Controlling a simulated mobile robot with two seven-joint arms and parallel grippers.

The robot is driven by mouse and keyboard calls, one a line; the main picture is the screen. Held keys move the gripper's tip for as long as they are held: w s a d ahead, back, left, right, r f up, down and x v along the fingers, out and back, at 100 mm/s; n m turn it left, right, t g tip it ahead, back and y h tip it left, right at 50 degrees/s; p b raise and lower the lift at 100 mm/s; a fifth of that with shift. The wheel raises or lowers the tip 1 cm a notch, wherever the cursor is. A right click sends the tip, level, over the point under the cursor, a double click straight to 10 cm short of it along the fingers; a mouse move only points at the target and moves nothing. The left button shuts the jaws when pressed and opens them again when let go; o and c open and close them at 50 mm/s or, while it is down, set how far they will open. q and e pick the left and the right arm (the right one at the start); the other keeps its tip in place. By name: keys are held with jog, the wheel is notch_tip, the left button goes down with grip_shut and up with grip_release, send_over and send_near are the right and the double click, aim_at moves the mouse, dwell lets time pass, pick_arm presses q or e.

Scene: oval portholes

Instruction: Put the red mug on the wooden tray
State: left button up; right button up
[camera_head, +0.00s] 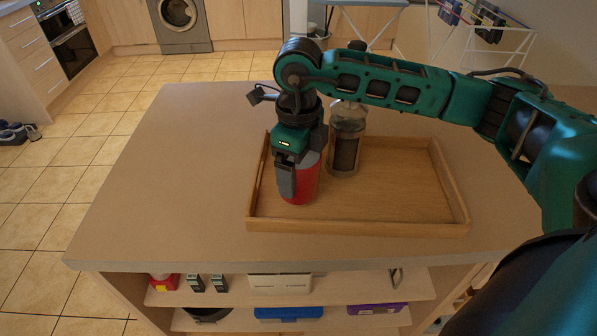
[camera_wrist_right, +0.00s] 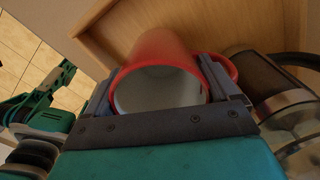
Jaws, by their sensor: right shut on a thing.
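The red mug (camera_head: 300,186) is in my right gripper (camera_head: 297,178), which comes down over it from above at the left part of the wooden tray (camera_head: 405,190). In the right wrist view the mug (camera_wrist_right: 165,50) sits between the two fingers, its pale inside facing the camera and its red handle at the right. My right gripper (camera_wrist_right: 158,95) is shut on it. The mug's base shows inside the tray's rim, near the tray floor; I cannot tell whether it touches. My left gripper does not show in the head view.
A glass coffee press (camera_head: 346,140) stands on the tray just right of the mug and close to it. The tray's right half is bare. The countertop (camera_head: 170,180) left of the tray is clear. Shelves below the front edge hold several items.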

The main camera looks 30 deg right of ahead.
jog(key=shift+f, duration=0.85)
jog(key=shift+f, duration=0.1)
jog(key=o, duration=0.8)
jog(key=shift+f, duration=0.15)
jog(key=shift+o, duration=1.2)
jog(key=shift+r, duration=0.65)
notch_tip(320, 180, up, 11)
jog(key=shift+r, duration=0.15)
